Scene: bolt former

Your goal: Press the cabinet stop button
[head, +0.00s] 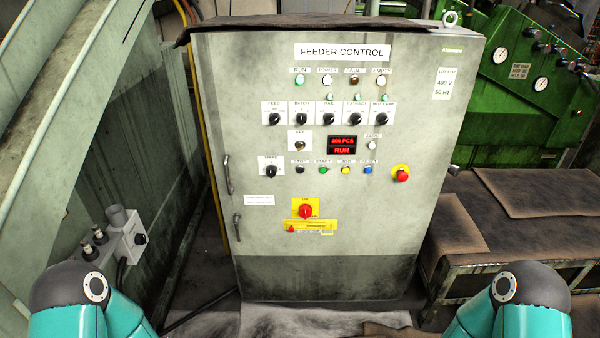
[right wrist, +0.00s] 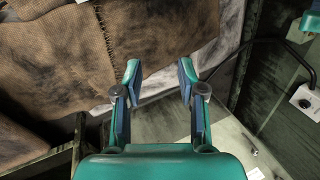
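The grey feeder control cabinet (head: 330,230) stands upright in front of me in the head view. A small black button (head: 300,170) under a label that seems to read STOP is at the left of its lower button row. Green (head: 323,170), yellow (head: 345,170) and blue (head: 367,170) buttons follow to its right. My left gripper is not in view.
A red rotary switch (head: 305,211) on a yellow plate is below the buttons. Door handles (head: 227,175) are on the left edge. A red-lit display (head: 342,144) shows RUN. A cloth-covered bench (head: 500,225) stands right; a green machine (head: 545,80) is behind it.

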